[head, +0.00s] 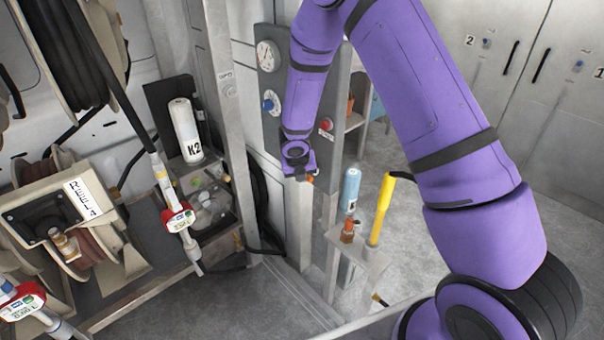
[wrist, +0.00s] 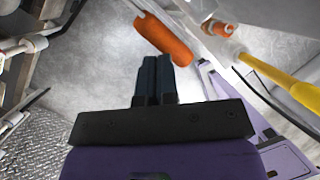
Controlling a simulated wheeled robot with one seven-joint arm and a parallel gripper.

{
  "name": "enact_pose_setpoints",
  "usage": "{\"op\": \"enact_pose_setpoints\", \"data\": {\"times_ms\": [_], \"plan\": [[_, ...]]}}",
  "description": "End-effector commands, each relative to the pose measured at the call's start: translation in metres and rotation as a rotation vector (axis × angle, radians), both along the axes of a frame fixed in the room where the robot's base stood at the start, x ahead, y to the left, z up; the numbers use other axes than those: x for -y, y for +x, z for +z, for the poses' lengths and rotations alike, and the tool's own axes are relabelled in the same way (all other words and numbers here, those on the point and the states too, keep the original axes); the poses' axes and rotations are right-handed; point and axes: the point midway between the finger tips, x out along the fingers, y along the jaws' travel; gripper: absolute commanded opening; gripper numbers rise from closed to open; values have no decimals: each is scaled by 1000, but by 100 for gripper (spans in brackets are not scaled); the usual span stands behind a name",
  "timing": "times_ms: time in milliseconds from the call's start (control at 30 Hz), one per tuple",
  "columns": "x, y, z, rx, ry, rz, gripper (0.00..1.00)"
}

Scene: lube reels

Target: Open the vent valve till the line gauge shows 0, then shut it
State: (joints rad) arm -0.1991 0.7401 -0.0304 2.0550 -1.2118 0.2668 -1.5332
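None carries a readable vent label. My gripper (wrist: 155,58) points down, its dark fingers together with nothing seen between them. An orange cylinder, perhaps a valve handle (wrist: 163,38), lies just beyond the fingertips; I cannot tell whether they touch. In the head view my wrist hides most of that spot.
A small shelf (head: 372,256) holds a blue-capped bottle (head: 350,190), an orange-topped item (head: 347,232) and a yellow upright handle (head: 381,209), close right of my gripper. Hose reels and a K2 bottle (head: 186,130) are at left. Open floor (head: 440,190) lies behind the shelf.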

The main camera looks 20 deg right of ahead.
Motion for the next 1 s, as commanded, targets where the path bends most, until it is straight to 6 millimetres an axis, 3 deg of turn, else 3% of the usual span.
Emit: {"op": "enact_pose_setpoints", "data": {"times_ms": [300, 1000], "plan": [[0, -3, -13, -15, -1, 0, 0], [2, 1, -17, -19, 4, -4, 0]]}}
